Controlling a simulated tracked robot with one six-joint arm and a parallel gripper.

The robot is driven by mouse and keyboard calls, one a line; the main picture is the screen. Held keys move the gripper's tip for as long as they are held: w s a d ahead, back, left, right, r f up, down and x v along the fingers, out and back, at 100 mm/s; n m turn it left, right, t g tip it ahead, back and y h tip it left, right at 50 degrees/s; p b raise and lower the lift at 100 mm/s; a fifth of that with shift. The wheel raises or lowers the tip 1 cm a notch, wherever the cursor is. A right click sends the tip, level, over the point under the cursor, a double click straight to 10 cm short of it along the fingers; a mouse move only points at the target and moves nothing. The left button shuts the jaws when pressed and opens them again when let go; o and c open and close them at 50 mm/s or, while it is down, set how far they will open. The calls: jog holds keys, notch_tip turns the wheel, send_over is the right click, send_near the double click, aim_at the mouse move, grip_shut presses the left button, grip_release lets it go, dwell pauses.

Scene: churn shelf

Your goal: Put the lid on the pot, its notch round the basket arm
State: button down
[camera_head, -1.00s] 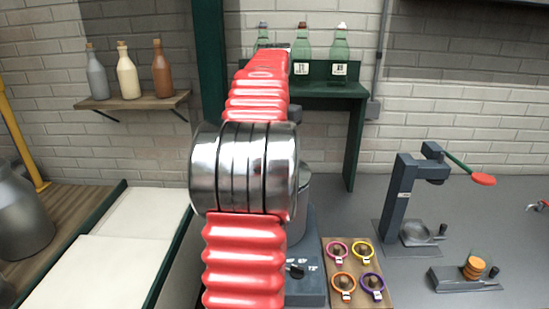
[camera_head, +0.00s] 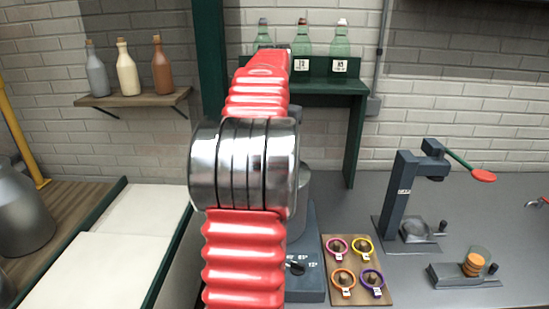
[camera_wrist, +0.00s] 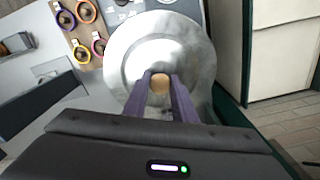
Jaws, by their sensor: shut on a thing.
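In the wrist view the lid (camera_wrist: 128,47) is a round, pale metal disc with a wooden knob (camera_wrist: 160,85) in its middle. My gripper (camera_wrist: 161,79) has its purple fingers on either side of the knob, shut on it. The lid's notch cannot be made out. In the head view my red arm hides the gripper, the lid and most of the pot. A strip of a grey metal pot (camera_head: 303,190) shows right of my arm, above a blue-grey base (camera_head: 309,255) with a dial. The basket arm is not visible, and I cannot tell whether the lid touches the pot.
A wooden board (camera_head: 357,292) with several coloured rings lies right of the base. A press (camera_head: 402,195) with a red-tipped lever stands further right, near a small fixture (camera_head: 455,280) holding orange discs. A green shelf (camera_head: 345,88) with bottles stands behind. Pale counter panels (camera_head: 105,270) at left are clear.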

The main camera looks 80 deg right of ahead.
jog(key=c, duration=1.4)
grip_release()
jog(key=shift+r, duration=3.5)
